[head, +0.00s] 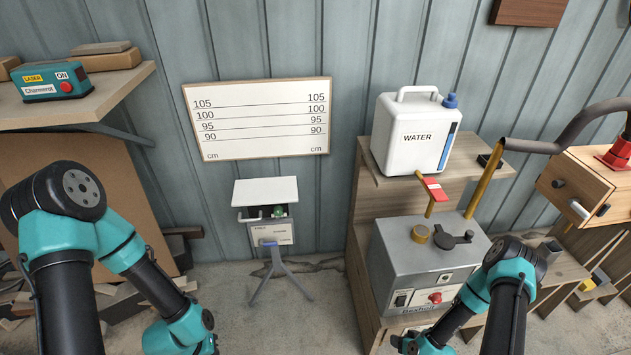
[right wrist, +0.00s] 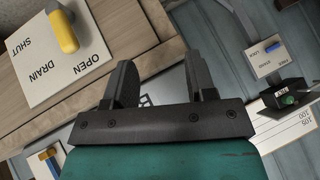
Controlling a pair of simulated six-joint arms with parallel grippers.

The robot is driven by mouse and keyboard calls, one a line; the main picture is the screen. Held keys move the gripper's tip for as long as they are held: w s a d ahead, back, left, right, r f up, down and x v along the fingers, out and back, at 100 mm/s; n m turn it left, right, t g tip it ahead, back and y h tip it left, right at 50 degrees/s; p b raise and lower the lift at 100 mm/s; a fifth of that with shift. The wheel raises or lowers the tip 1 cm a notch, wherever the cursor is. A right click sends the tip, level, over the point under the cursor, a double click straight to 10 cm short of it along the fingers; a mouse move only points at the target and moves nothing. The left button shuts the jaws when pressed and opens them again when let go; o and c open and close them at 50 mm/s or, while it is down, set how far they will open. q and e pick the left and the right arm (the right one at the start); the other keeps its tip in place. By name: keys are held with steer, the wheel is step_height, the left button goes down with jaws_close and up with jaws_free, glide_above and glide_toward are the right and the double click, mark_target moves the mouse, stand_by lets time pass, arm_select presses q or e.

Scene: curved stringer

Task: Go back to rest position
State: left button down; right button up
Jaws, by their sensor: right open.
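My right gripper (right wrist: 161,62) shows in the right wrist view with its two dark fingers apart and nothing between them. In the head view my right arm comes in at the lower right and bends down in front of the grey machine, with its end near the bottom edge. My left arm comes in from the left in the head view and reaches down to the bottom edge. Its gripper is out of the frame.
A grey machine box (head: 420,262) and a white water canister (head: 412,135) stand on wooden shelving at right. A small white-topped stand (head: 266,192) is mid-floor. A laser unit (head: 48,80) sits on the left shelf. A yellow drain handle (right wrist: 64,32) shows near my right gripper.

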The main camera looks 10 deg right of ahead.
steer(key=s+a+r+m+g, duration=0.1)
steer(key=s+a+r+g, duration=0.4)
steer(key=r, duration=0.5)
steer(key=s+a+r+m+g, duration=0.1)
steer(key=s+a+r+g, duration=0.2)
steer(key=a+r, duration=0.6)
steer(key=w+a+r+n+t, duration=0.1)
steer(key=w+r, duration=0.3)
steer(key=shift+w+n, duration=0.3)
steer(key=shift+a, duration=0.1)
